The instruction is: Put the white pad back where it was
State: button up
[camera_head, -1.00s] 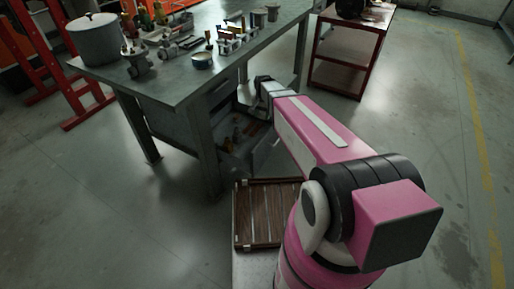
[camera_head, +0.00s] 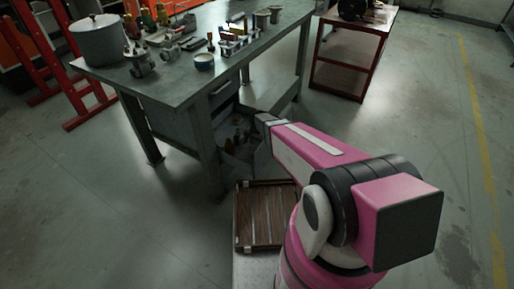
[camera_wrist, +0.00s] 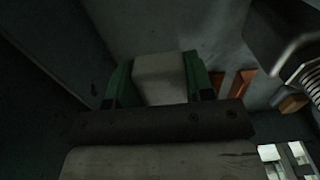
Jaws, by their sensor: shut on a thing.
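In the wrist view, my gripper (camera_wrist: 160,88) has two green fingers closed on the sides of a pale block, which looks like the white pad (camera_wrist: 160,72). The pad stands out past the fingertips into a dim space. In the head view, my arm reaches under the workbench, and my gripper and the pad are hidden there. I cannot tell whether the pad touches anything.
The workbench (camera_head: 185,85) carries a grey pot (camera_head: 100,40), a small round tin (camera_head: 204,62) and several tools. In the wrist view, orange pieces (camera_wrist: 240,84) and a dark ribbed metal part (camera_wrist: 290,40) lie close on the right. A slatted wooden crate (camera_head: 265,215) sits below.

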jog(key=shift+f, duration=1.85)
jog(key=shift+f, duration=0.1)
jog(key=o, duration=0.9)
notch_tip(320, 180, up, 12)
jog(key=shift+r, duration=0.15)
